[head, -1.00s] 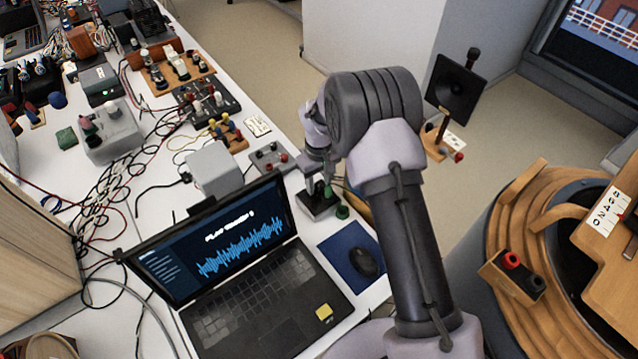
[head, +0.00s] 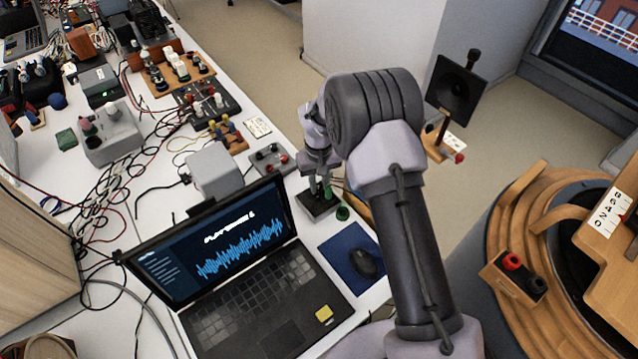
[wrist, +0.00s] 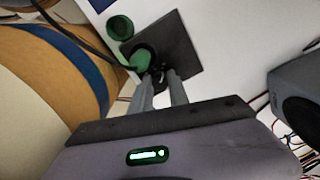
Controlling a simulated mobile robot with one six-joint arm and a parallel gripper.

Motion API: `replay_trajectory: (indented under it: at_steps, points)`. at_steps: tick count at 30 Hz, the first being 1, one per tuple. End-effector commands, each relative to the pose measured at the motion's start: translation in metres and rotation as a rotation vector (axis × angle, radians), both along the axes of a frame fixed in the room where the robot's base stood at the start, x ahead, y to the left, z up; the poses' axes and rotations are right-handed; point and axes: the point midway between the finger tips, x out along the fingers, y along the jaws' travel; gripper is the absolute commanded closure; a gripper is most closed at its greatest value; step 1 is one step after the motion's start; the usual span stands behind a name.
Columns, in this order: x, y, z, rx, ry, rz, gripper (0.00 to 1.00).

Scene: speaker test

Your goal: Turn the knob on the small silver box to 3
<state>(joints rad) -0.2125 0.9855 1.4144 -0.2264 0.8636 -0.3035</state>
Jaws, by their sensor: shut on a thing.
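My gripper (head: 322,180) points down at a small dark box (head: 312,208) near the table's right edge. In the wrist view its fingers (wrist: 160,76) are shut on a small part on this dark box (wrist: 182,48), beside or against a green round piece (wrist: 142,58). The fingers hide most of the gripped part. A second green cap (head: 343,213) stands beside the box. A grey box with knobs (head: 112,135) stands at the back left, and a plain light grey box (head: 214,170) behind the laptop. I cannot tell which is the silver box, and no knob marking is readable.
A laptop (head: 265,300) showing a blue waveform stands in front, with a mouse on a blue mat (head: 345,250) to its right. Tangled cables (head: 90,190) lie on the left.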

Motion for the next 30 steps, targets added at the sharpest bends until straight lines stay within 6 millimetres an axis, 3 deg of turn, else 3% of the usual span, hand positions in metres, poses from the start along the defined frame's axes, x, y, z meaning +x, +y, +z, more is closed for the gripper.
replay_trajectory:
  at_steps: [15, 30]
  points:
    - [0.0001, 0.0003, -0.0003, 0.000, -0.001, -0.285, 1.00]
    - [0.0001, 0.0004, 0.0001, 0.000, 0.000, -0.329, 1.00]
